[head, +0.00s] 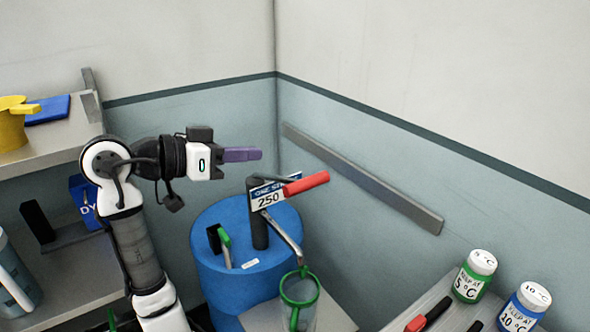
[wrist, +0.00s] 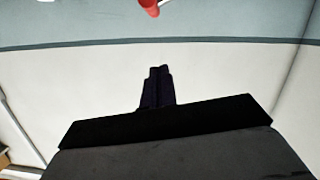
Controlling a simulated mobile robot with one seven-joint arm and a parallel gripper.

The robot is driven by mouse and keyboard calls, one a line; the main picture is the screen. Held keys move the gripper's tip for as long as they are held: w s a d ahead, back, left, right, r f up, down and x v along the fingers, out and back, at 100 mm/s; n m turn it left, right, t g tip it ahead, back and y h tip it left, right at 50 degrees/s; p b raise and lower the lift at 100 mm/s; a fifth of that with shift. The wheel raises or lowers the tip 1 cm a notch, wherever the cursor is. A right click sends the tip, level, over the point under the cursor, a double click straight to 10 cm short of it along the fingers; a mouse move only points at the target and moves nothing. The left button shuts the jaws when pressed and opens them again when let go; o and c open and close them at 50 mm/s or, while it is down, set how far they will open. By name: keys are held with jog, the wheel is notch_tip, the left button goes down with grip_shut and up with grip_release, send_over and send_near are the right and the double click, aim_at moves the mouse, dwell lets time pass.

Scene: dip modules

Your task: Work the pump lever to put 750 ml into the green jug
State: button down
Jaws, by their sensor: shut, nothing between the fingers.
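The pump stands on a blue drum (head: 235,290) and carries a label reading 250 (head: 268,200). Its lever has a red handle (head: 306,184) that points right and slightly up. The red handle's end also shows at the top of the wrist view (wrist: 149,6). A grey spout slopes down from the pump to the green jug (head: 299,288), a clear vessel with a green rim under the spout's end. The liquid level in it cannot be made out. My gripper (head: 258,154) is shut and empty, above and left of the red handle, apart from it. Its dark fingers show in the wrist view (wrist: 158,75).
A green-handled item (head: 225,237) sits on the drum. A shelf at left holds a yellow jug (head: 12,125) and a blue item (head: 48,109). A grey rail (head: 360,178) runs along the wall.

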jog(key=p, duration=0.4)
send_over(297, 181)
jog(key=a, duration=0.1)
notch_tip(297, 181, down, 2)
jog(key=shift+w+d+f+p, duration=0.15)
jog(key=shift+f+p, duration=0.05)
jog(key=shift+f, duration=0.35)
jog(key=shift+w+d+f+p, duration=0.1)
jog(key=shift+w+f+p, duration=0.05)
jog(key=shift+f, duration=0.4)
jog(key=shift+s+d+f+p, duration=0.1)
jog(key=shift+f+p, duration=0.1)
jog(key=shift+f, duration=0.35)
jog(key=shift+s+f+p, duration=0.1)
jog(key=shift+f+p, duration=0.05)
jog(key=shift+f, duration=0.4)
jog(key=shift+d+f, duration=0.1)
jog(key=shift+f, duration=0.05)
